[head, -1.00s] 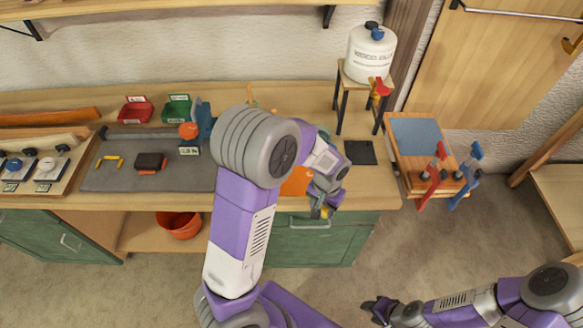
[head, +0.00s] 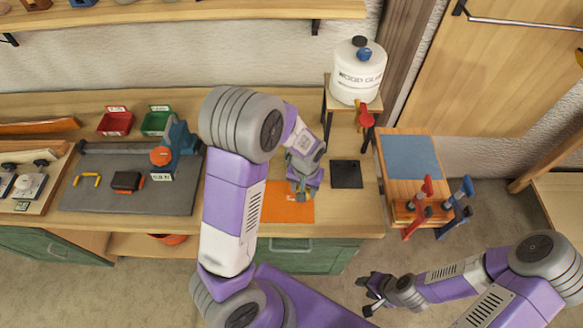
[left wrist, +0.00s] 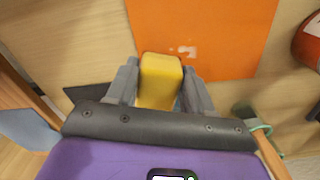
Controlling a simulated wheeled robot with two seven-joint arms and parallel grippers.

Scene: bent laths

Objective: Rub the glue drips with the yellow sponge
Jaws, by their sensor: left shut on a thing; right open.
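My left gripper (head: 304,192) is above the right part of an orange sheet (head: 283,209) on the bench. It is shut on a yellow sponge (left wrist: 160,82), held between both fingers in the left wrist view. The sheet also shows there (left wrist: 222,25), with small pale glue drips (left wrist: 187,51) just past the sponge's end. I cannot tell whether the sponge touches the sheet. Any drips under the sponge are hidden. My right gripper (head: 368,291) is open and empty, low over the floor in front of the bench.
A black pad (head: 346,174) lies right of the sheet. A white glue jug (head: 358,72) with a red tap stands on a raised stand behind. A grey mat (head: 100,200) with a vise (head: 178,150) lies left. Clamps (head: 425,195) stand at a side table.

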